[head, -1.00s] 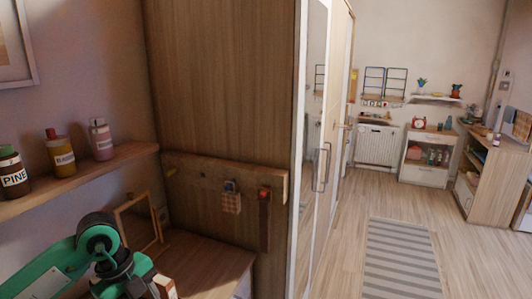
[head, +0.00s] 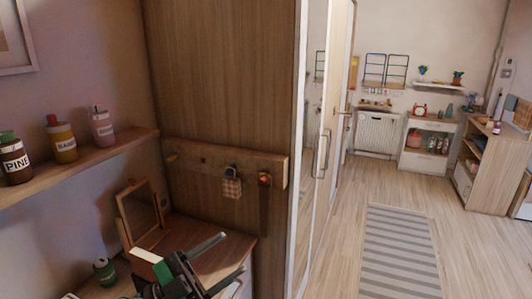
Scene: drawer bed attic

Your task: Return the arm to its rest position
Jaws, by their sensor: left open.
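My left gripper (head: 233,253) comes in at the bottom of the head view, with its two dark fingers spread apart and pointing right. No object shows between the fingers. It appears in front of the wooden dresser top (head: 188,236), and I cannot tell its height above it. The rest of the left arm is mostly below the picture edge. My right gripper is not in view.
A small framed mirror (head: 126,232) and a green can (head: 104,270) stand near the gripper. A shelf (head: 80,167) with several bottles is above left. A hook rail (head: 205,155) holds a checkered item (head: 232,184). The striped rug (head: 400,250) lies on clear floor.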

